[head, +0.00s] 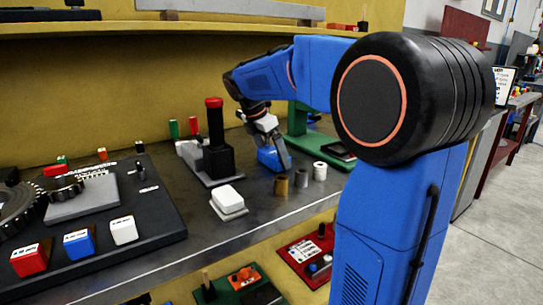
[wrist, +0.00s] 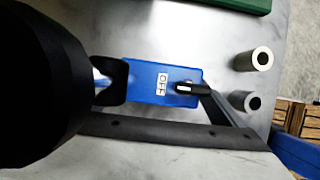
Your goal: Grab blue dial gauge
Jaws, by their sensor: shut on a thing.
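The blue dial gauge (head: 273,158) stands on the grey bench in the head view, behind the small metal cylinders. In the wrist view it is a blue block (wrist: 180,75) with a small white label and a dark piece near its right end. My gripper (head: 262,132) reaches down to the gauge from above and behind. In the wrist view a dark finger (wrist: 112,80) meets the left end of the blue block. My gripper is shut on the gauge. The far finger and the contact are partly hidden by the dark gripper body.
Small cylinders (head: 301,178) stand just in front of the gauge. A black fixture with a red-topped handle (head: 215,135) is close on the left, and a green stand (head: 298,120) is close behind right. A white block (head: 228,199) lies near the bench's front edge.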

